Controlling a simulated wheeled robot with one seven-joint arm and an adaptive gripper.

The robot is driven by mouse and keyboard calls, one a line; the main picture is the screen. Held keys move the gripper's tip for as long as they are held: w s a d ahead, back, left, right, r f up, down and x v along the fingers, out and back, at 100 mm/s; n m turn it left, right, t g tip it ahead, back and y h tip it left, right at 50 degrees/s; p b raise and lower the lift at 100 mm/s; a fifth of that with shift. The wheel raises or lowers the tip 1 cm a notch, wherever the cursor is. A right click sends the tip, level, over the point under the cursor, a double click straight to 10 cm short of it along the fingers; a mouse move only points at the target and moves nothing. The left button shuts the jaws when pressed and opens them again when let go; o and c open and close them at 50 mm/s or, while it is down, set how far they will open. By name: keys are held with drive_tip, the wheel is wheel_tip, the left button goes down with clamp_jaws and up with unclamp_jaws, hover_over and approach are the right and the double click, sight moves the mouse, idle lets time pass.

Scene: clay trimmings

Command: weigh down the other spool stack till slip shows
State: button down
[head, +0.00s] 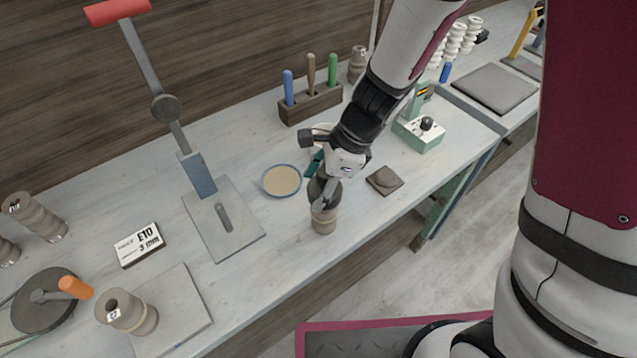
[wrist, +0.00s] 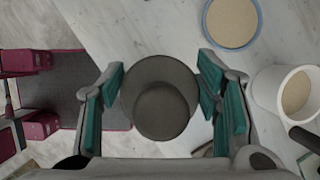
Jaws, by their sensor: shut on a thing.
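My gripper (head: 322,192) is over a beige ribbed spool stack (head: 323,220) near the bench's front edge. Its teal pads close on both sides of a dark grey round weight with a knob (wrist: 162,112), seen from above in the wrist view. In the head view the weight (head: 317,187) is partly hidden by the fingers. It is right at the stack's top; I cannot tell whether it rests there. In the wrist view the weight hides the stack. Another spool stack (head: 140,318) stands upright at the front left, on or beside a grey slab (head: 180,312).
A blue-rimmed dish (head: 282,180) and a white cup (wrist: 262,92) stand close behind. A red-handled lever press (head: 170,105), a labelled box (head: 139,245) and a tool block (head: 310,104) stand on the bench.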

drive_tip(key=shift+c, duration=2.3)
unclamp_jaws()
drive_tip(key=shift+f, duration=0.1)
drive_tip(key=v, duration=1.2)
drive_tip(key=s+d+r+n+t+h, duration=0.4)
drive_tip(key=s+d+r+n, duration=0.8)
drive_tip(key=r+n, duration=0.3)
drive_tip(key=shift+s+d+n+t+h, duration=0.4)
drive_tip(key=shift+n+t, duration=0.4)
drive_tip(key=shift+n, duration=0.7)
drive_tip(key=shift+w, duration=0.1)
